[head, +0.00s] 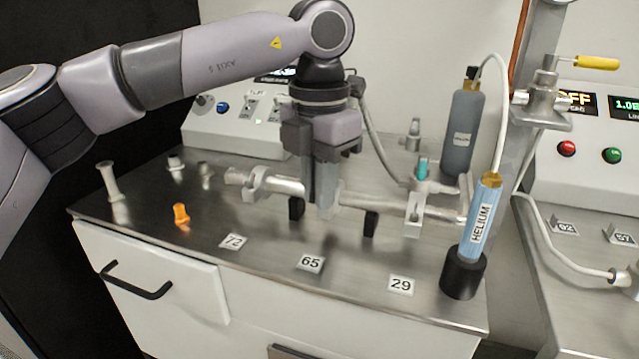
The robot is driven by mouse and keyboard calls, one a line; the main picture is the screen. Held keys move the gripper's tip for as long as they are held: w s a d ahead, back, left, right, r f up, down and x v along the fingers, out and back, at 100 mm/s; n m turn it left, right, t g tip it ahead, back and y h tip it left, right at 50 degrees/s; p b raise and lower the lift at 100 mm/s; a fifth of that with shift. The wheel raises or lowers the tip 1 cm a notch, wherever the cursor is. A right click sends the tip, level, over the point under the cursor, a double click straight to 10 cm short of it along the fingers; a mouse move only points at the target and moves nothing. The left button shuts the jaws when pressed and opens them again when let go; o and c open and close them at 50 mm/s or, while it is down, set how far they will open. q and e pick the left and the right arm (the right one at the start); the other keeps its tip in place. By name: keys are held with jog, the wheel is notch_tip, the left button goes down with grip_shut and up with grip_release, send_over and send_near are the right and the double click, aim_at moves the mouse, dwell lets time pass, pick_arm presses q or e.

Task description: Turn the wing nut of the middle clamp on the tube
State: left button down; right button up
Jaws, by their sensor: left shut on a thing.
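A metal tube (372,200) runs level across the bench on two black supports. My left gripper (322,205) points straight down on the middle of the tube, at the middle clamp behind the 65 tag. Its fingers are shut on the wing nut there; the fingers hide the nut and most of that clamp. A left clamp (257,184) sits near the tube's left end. A right clamp (414,208) sits near its right end, beside a teal-topped fitting (422,170). My right gripper is not in view.
Number tags 72 (233,241), 65 (310,263) and 29 (401,286) stand along the front. An orange part (181,213) and small metal fittings (110,180) lie left. A blue helium cylinder (482,222) stands right, a grey bottle (462,130) behind. Control boxes (235,125) line the back.

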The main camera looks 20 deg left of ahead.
pick_arm(q)
jog(key=shift+r+m+p, duration=0.15)
jog(key=shift+m+p, duration=0.35)
jog(key=shift+m, duration=0.1)
jog(key=shift+w+a+m+p, duration=0.15)
jog(key=shift+m+p, duration=0.25)
jog(key=shift+m, duration=0.5)
jog(key=c, duration=1.2)
grip_release()
jog(key=shift+o, duration=0.2)
notch_tip(320, 180, up, 7)
jog(key=shift+p, duration=0.4)
